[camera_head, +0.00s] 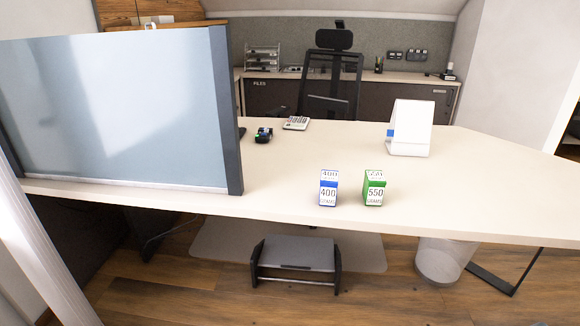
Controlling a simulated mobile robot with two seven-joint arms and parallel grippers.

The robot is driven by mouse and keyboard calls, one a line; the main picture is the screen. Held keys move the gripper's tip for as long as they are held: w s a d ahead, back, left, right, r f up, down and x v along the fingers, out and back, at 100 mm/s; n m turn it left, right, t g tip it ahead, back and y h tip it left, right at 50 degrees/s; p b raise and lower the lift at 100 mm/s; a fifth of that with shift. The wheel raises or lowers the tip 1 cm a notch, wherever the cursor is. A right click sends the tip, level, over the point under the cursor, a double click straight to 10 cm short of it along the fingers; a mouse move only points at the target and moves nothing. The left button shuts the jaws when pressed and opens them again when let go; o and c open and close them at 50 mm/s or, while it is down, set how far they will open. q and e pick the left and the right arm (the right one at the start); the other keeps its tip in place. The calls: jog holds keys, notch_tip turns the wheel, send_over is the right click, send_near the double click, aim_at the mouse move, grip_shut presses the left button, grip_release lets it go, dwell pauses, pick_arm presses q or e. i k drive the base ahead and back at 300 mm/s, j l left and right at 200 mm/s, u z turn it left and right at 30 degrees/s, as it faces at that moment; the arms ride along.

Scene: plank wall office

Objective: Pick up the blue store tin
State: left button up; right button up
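A blue and white box-like tin (328,188) marked 400 stands upright near the front edge of the desk (480,190). A green and white tin (374,188) of similar size marked 550 stands upright just to its right, with a small gap between them. Neither of my grippers shows in the head view, and nothing touches the tins.
A tall grey partition (115,110) stands along the desk's left part. A white stand (410,128) with a blue patch is at the back right. A calculator (296,123) and a small dark device (263,135) lie behind the tins. A footrest (298,254) and a bin (443,260) are below.

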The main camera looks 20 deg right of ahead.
aim_at(329, 179)
jog(key=i+l, duration=0.7)
jog(key=l, duration=0.2)
jog(key=i+l+u, duration=0.1)
jog(key=i+l, duration=0.6)
jog(key=l, duration=0.25)
